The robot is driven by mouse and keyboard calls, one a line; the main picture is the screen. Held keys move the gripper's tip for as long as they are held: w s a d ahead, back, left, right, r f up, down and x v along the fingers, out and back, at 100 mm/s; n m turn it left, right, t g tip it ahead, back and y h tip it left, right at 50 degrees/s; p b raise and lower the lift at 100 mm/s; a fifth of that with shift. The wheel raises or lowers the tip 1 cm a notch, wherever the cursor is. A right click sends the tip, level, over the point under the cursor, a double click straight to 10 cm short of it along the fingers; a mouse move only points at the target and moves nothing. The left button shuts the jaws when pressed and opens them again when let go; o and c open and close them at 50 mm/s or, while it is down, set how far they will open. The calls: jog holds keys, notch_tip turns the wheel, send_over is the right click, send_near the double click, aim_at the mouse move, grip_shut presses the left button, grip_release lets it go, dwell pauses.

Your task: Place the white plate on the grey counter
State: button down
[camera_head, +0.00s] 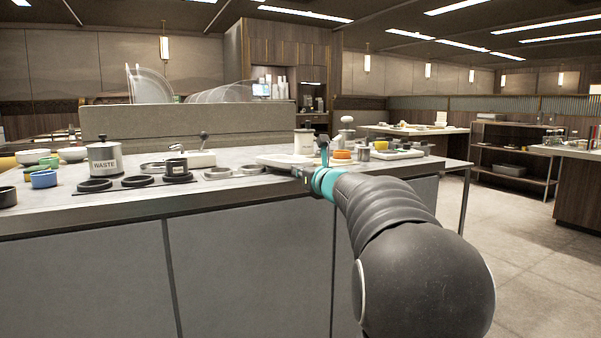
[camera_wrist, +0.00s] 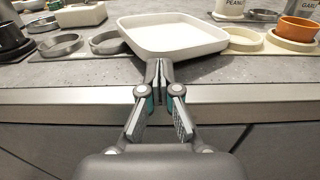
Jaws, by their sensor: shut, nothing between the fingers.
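The white plate (camera_wrist: 172,36) is a shallow square dish with rounded corners and a raised rim. It sits over the grey counter (camera_wrist: 60,74), just ahead of my gripper, near a row of ring-shaped wells. Whether it lies flat on the counter or on something is hard to tell. In the head view the plate (camera_head: 284,161) shows as a pale strip beyond my gripper (camera_head: 303,174). My gripper, also in the wrist view (camera_wrist: 158,66), is shut and empty. Its fingertips are at the plate's near rim; I cannot tell whether they touch it.
Ring wells (camera_wrist: 61,45) lie left of the plate, and pale rings (camera_wrist: 293,41) to its right. An orange bowl (camera_wrist: 298,29) and a labelled jar (camera_wrist: 229,9) stand at the right. A steel WASTE pot (camera_head: 104,161) stands farther left. The counter's front strip is clear.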

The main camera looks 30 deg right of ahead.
jog(key=shift+w+a, duration=0.1)
jog(key=shift+w, duration=1.7)
jog(key=shift+s, duration=0.1)
